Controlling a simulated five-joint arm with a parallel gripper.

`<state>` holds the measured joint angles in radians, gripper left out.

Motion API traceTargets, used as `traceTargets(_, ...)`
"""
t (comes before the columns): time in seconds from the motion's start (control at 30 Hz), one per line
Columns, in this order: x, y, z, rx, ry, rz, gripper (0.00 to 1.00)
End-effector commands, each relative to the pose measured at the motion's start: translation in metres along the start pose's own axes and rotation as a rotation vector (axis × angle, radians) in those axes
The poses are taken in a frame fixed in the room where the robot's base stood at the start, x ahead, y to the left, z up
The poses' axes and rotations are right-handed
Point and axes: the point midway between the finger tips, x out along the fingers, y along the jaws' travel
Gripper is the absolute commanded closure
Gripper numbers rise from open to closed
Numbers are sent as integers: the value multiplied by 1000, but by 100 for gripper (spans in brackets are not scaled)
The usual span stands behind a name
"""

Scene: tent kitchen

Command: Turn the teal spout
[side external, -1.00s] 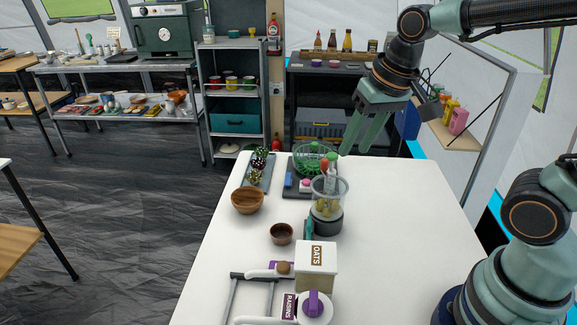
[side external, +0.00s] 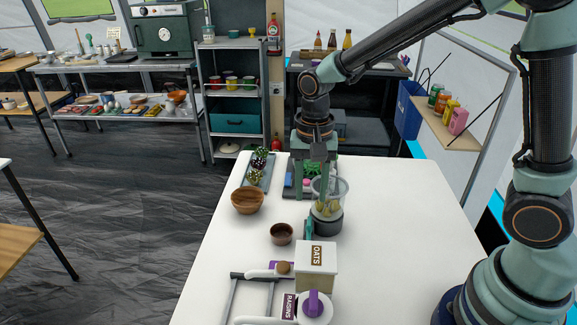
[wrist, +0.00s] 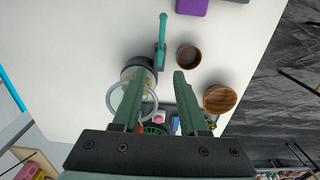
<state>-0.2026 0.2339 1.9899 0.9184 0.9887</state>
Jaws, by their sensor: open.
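The teal spout (side external: 309,229) sticks out from the dark base of a clear jar (side external: 328,208) holding yellowish pieces. In the wrist view the spout (wrist: 162,42) is a slim teal bar beyond my fingertips, pointing to the top of the picture, with its lower end near the jar (wrist: 150,82). My gripper (side external: 313,192) hangs above and behind the jar with its fingers pointing down. In the wrist view my gripper (wrist: 158,74) is open, with nothing held. Its left finger covers part of the jar. The spout appears apart from both fingers.
A small brown bowl (side external: 281,234) stands left of the spout and a wooden bowl (side external: 248,200) farther left. An oats box (side external: 317,266) and a raisins container (side external: 314,307) are in front. The table's right side (side external: 410,220) is clear.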

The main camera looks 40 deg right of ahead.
Motion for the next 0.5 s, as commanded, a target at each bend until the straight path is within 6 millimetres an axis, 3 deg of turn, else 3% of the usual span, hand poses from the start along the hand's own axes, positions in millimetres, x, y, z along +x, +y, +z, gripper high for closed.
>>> traceTargets(0.2,42,1,0,0,-3,5,57)
traceTargets(0.5,70,1,0,-1,-1,1,57)
